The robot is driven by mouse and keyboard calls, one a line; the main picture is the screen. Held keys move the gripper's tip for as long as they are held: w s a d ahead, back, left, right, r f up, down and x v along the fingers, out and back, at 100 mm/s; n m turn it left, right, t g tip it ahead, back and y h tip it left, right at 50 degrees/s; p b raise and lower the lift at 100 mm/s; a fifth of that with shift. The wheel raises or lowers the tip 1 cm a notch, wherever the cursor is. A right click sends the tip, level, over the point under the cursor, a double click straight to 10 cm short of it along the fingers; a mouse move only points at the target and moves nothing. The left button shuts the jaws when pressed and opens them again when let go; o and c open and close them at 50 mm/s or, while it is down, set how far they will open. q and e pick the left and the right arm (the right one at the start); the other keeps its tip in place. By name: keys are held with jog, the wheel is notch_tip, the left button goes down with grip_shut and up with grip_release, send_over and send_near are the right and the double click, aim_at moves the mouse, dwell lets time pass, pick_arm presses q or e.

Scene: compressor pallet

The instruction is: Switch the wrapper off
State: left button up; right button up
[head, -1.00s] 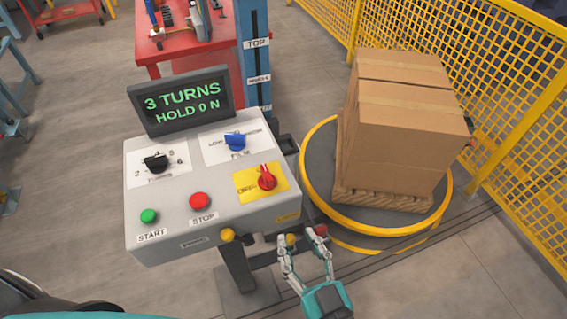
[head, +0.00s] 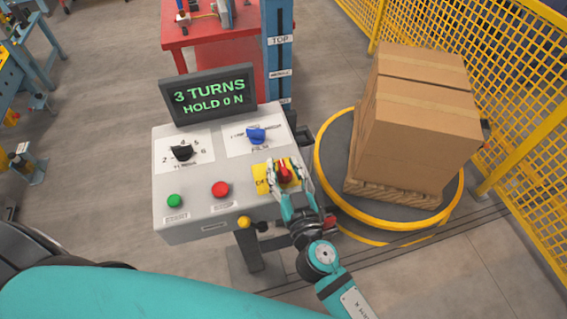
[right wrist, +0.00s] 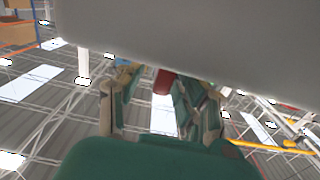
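The grey control box of the wrapper (head: 205,210) stands before me. Its red rotary switch (head: 284,174) sits on a yellow plate (head: 261,182) at the right of the panel. My right gripper (head: 284,177) is at this switch, with one finger on each side of it. In the right wrist view the red switch (right wrist: 163,82) shows between the fingers of the right gripper (right wrist: 158,84), with a gap on its left side, so the fingers look open around it. The fingers hide part of the plate's lettering. The display (head: 210,94) reads "3 TURNS HOLD 0 N". My left gripper is out of view.
The panel also has a green button (head: 175,201), a red button (head: 220,189), a black knob (head: 182,153) and a blue knob (head: 256,135). Right of it, boxes (head: 420,120) stand on the round turntable (head: 335,195). A yellow mesh fence (head: 500,70) stands behind.

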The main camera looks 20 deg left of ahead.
jog(key=shift+w+a, duration=0.15)
jog(key=shift+w, duration=0.05)
grip_shut()
